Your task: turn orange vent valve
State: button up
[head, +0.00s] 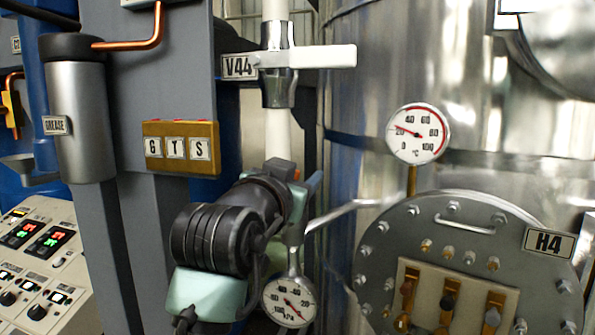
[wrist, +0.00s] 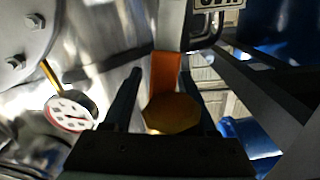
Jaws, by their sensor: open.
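The orange vent valve shows in the wrist view as an orange piece (wrist: 165,72) on a pale upright pipe, with a gold-orange many-sided face (wrist: 170,113) nearer the camera. My gripper (wrist: 163,88) is open, with one dark finger on each side of that face. The fingers look apart from it, but contact is hard to judge. In the head view my dark wrist and gripper cover most of the valve. Only a small orange bit (head: 297,175) shows behind them, below the white V44 handle (head: 318,57).
A dial gauge (head: 289,301) hangs just below my wrist, and a thermometer dial (head: 418,133) stands to the right. The flanged H4 cover (head: 461,210) and steel tank are on the right. A grey post with a brass GTS box (head: 182,148) stands on the left.

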jog(key=shift+s, duration=0.1)
grip_shut()
dwell(1.2)
